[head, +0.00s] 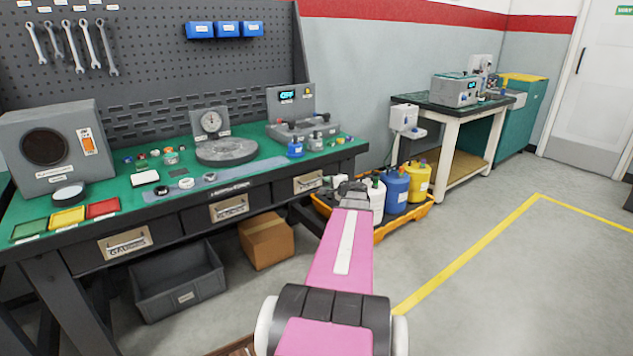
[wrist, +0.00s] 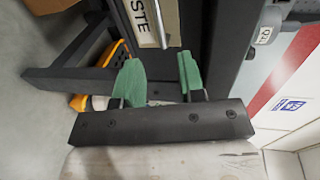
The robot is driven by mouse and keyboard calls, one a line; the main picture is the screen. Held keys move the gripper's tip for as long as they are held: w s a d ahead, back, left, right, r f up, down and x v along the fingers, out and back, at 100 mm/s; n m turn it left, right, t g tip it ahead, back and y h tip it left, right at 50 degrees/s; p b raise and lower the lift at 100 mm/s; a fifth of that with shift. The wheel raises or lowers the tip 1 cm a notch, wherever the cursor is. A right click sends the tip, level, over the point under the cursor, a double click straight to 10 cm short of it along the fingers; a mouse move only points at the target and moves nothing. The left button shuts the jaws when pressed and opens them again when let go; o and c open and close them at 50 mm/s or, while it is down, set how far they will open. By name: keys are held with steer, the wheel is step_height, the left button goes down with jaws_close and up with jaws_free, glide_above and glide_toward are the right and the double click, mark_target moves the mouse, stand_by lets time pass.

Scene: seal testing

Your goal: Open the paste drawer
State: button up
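The paste drawer is the rightmost drawer (head: 307,184) under the green-topped bench, and its front looks flush with the bench. In the wrist view the drawer front shows sideways at the top, with a pale label (wrist: 142,20) whose visible letters read "STE" and a metal handle beside it. My gripper (wrist: 160,82) is open, with two green fingers apart and nothing between them. The fingers lie just below the handle in the wrist view, and I see no contact. In the head view my pink arm reaches toward the bench's right end, and its dark wrist hides the fingertips.
Two other labelled drawers, left (head: 125,243) and middle (head: 229,208), sit in the same bench. A grey bin (head: 180,282) and cardboard box (head: 266,240) stand below. An orange tray (head: 388,233) with several jugs is close to my arm. The floor at right is clear.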

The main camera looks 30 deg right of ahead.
mark_target(316, 180)
steer(key=x, duration=1)
steer(key=shift+a, duration=0.15)
steer(key=shift+s, duration=0.1)
jaws_close()
